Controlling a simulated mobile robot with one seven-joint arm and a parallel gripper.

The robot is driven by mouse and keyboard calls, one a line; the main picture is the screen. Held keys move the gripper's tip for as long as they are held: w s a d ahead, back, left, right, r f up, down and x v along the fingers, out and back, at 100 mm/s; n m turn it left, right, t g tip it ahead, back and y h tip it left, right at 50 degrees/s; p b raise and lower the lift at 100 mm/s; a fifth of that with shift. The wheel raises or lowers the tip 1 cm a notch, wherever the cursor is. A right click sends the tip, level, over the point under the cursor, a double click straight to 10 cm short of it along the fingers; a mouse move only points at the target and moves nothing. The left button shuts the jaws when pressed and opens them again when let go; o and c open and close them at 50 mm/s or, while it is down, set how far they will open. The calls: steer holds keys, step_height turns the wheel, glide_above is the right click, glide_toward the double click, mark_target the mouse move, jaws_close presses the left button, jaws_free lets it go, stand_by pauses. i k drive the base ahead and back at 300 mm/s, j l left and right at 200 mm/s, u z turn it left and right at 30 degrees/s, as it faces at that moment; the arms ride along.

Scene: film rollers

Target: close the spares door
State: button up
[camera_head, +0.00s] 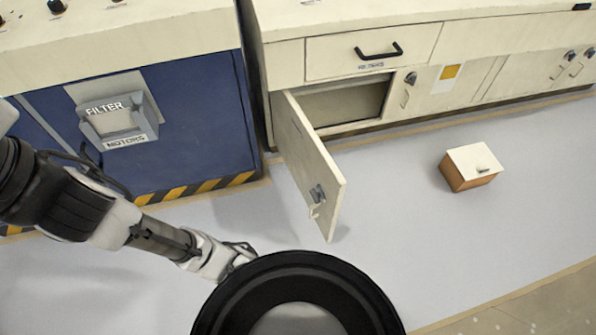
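The spares door (318,172) is a cream cabinet door that stands well open, swung out from its left-hand edge into the room. It has a dark latch handle (317,193) near its free edge, and no label that I can read on it. The opening (345,103) behind it is partly visible and looks empty. My gripper (243,250) is low and to the left of the door, apart from it. Its fingertips are small and partly hidden by my round black base, so I cannot tell whether it is open or shut.
A blue cabinet (185,120) with a striped lower edge and a "FILTER MOTORS" box (118,118) stands left. A drawer (370,50) above the opening is shut. A small box with a cream lid (472,165) sits on the floor at right.

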mark_target(310, 166)
steer(key=k, duration=0.35)
steer(key=i+l+u, duration=0.1)
steer(key=l+u, duration=0.15)
steer(key=l, duration=0.4)
steer(key=l+u, duration=0.25)
steer(key=l, duration=0.4)
